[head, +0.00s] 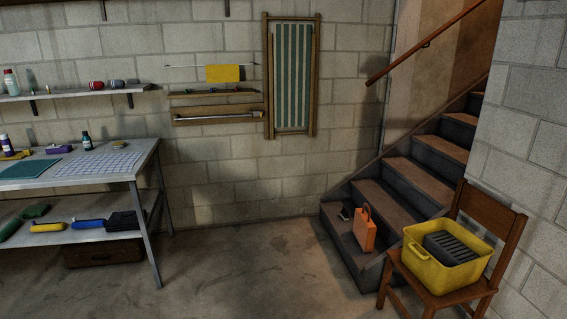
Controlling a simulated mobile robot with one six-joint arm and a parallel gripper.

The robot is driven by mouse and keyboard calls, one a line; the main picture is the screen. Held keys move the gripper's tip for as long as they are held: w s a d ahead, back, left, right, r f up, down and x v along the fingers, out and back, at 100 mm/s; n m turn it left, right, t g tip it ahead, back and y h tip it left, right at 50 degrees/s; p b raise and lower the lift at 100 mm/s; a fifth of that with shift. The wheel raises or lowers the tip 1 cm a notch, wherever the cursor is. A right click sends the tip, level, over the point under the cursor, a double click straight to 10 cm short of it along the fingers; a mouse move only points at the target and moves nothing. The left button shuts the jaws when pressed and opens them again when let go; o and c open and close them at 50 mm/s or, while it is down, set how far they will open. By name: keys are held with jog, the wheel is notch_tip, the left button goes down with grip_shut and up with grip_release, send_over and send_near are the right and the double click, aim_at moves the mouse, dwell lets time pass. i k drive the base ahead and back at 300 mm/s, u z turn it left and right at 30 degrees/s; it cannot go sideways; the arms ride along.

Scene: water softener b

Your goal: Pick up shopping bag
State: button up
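An orange shopping bag (364,231) stands upright on a lower step of the staircase, right of the picture's middle in the head view. Its handle loop sticks up at the top. My gripper is not in view.
A wooden chair (488,213) with a yellow tub (430,272) stands right of the bag, close to the stairs (412,183). A workbench (140,168) with a lower shelf stands at the left. The concrete floor (250,270) between is clear.

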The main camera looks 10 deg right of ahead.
aim_at(364, 230)
jog(key=u, duration=0.15)
jog(key=i, duration=2.8)
jog(key=u, duration=0.05)
